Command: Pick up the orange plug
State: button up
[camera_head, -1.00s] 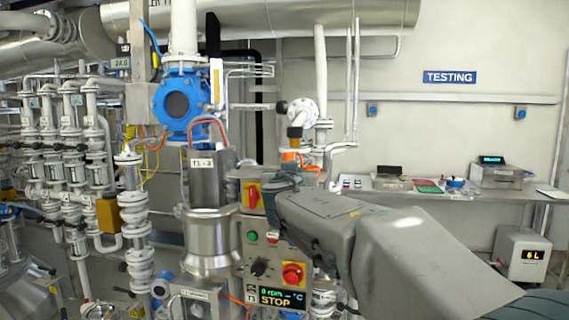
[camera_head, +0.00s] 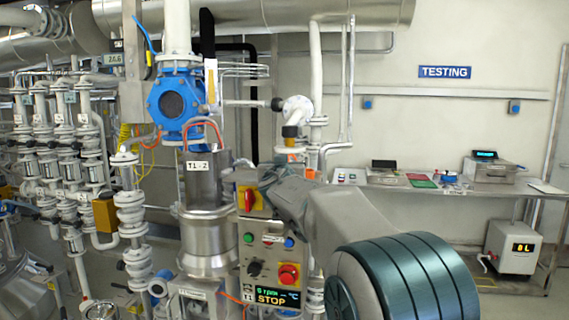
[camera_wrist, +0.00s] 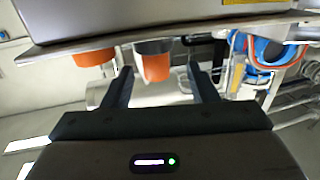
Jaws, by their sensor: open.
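In the wrist view an orange plug (camera_wrist: 156,68) projects from a grey collar below a metal edge. My gripper (camera_wrist: 159,74) is open, with one dark finger on each side of the plug's line. The plug appears between and beyond the fingertips, and no contact is visible. A second orange piece (camera_wrist: 93,57) is to the left, outside the fingers. In the head view, small orange parts (camera_head: 290,151) show behind my arm. I cannot tell which one is the plug. My fingers cannot be made out there.
A control box with a STOP display (camera_head: 272,296) and a steel vessel (camera_head: 207,240) stand close left of my arm. White pipes and a blue valve (camera_head: 174,104) are behind. A steel bench (camera_head: 400,186) with instruments runs along the right wall.

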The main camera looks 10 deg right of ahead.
jog(key=w+p, duration=0.1)
jog(key=w+d+p, duration=0.1)
jog(key=w, duration=0.1)
jog(key=shift+w+d+r, duration=0.1)
jog(key=shift+w, duration=0.55)
jog(key=c, duration=1)
